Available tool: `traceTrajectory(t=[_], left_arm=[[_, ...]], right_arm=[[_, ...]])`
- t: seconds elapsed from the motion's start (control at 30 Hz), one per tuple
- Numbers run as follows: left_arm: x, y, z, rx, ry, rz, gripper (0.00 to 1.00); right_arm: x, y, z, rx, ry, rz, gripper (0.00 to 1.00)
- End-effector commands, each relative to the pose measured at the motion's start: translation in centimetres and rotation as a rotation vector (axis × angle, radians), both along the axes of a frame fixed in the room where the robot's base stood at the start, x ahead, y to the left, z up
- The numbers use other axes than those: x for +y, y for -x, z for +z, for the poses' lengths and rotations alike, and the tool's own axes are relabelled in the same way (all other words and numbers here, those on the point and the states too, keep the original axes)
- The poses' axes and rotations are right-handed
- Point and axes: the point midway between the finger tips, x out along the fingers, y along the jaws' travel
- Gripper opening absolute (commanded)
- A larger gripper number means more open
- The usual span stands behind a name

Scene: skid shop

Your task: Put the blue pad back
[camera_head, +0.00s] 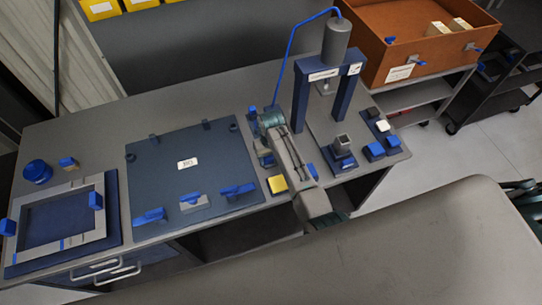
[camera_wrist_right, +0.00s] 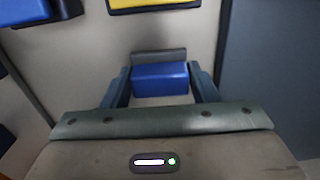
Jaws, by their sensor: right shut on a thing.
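The blue pad (camera_wrist_right: 160,78) is a small block with a grey piece along its far side in the right wrist view. My right gripper (camera_wrist_right: 162,82) is shut on it, one finger at each end. In the head view my right arm reaches over the bench, and the right gripper (camera_head: 266,158) is low between the large dark blue board and the press. The arm mostly hides the held pad there. I cannot tell whether the pad touches the bench. My left gripper is not in view.
A yellow pad (camera_head: 277,184) lies close to the gripper at the bench's front edge. The press (camera_head: 299,100) stands to the right, with small blue blocks (camera_head: 375,150) beside it. The dark blue board (camera_head: 165,165) fills the bench's middle. An orange bin (camera_head: 400,65) stands beyond.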

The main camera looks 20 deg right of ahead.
Motion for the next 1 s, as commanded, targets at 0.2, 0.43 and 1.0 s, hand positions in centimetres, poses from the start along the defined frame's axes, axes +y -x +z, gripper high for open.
traceTrajectory(t=[0.2,0.43,1.0], left_arm=[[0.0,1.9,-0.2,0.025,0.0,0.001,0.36],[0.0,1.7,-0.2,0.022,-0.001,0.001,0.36],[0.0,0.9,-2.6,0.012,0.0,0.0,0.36]], right_arm=[[0.0,0.0,-0.2,0.001,0.0,0.0,0.64],[0.0,0.0,-0.2,0.001,0.0,0.0,0.76],[0.0,-0.1,6.3,-0.006,-0.001,0.0,0.76]])
